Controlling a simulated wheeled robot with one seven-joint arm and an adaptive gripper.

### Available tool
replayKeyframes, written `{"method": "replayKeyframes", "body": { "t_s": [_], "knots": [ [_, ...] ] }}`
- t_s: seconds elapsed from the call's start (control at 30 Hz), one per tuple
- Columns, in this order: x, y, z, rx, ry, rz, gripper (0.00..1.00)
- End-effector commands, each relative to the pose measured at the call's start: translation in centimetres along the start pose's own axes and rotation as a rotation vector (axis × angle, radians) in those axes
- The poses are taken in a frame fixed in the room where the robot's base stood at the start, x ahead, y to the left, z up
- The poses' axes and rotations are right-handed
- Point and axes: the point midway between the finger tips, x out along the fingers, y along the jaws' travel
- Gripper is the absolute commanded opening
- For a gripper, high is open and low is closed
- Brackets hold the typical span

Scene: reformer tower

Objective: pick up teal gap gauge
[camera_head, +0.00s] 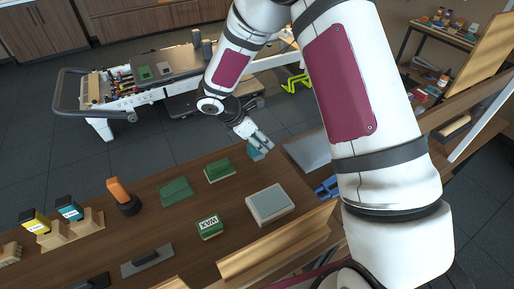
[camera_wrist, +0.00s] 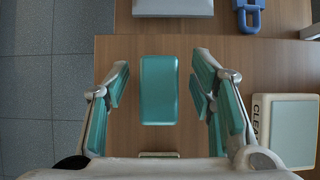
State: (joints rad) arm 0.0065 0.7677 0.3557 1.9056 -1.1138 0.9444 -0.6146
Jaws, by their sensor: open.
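The teal gap gauge (camera_wrist: 158,90) is a small teal block lying on the brown wooden table. In the wrist view it sits between the fingers of my gripper (camera_wrist: 160,92), with a clear gap on each side. In the head view the gauge (camera_head: 255,152) is near the table's far edge, partly hidden by the fingers. My gripper (camera_head: 262,146) is open and empty, reaching down over it. I cannot tell the exact height of the fingertips above the table.
Dark green blocks (camera_head: 218,170) stand left of the gauge. A pale box (camera_head: 270,204) stands nearer me, and a grey plate (camera_head: 308,150) and blue padlock-shaped item (camera_head: 327,187) are to the right. Orange-handled tool (camera_head: 119,192) and wooden holders stand at left.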

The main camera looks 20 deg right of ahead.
Motion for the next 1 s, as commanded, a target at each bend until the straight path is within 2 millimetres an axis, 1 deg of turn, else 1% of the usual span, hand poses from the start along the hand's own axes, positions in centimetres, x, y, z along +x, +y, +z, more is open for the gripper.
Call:
{"method": "replayKeyframes", "body": {
  "t_s": [0.03,0.1,0.2,0.47,0.5,0.57,0.6,0.67,0.7,1.0],
  "knots": [
    [1.0,0.2,-0.1,-0.001,0.001,-0.002,0.5],
    [1.8,0.1,-0.1,-0.001,0.001,-0.002,0.5],
    [2.5,0.1,-0.1,0.0,0.0,0.0,0.5],
    [2.5,0.1,0.0,0.0,0.0,0.001,0.5],
    [2.5,0.1,0.0,0.0,0.0,0.001,0.41],
    [2.5,0.1,0.0,0.0,0.0,0.001,0.27],
    [2.5,0.1,0.0,0.0,0.0,0.001,0.18],
    [2.5,0.1,0.0,0.0,0.0,0.001,0.05],
    [2.5,0.1,0.0,0.0,0.0,0.001,0.0],
    [2.4,0.1,0.1,0.001,0.0,0.002,0.0]
  ]
}}
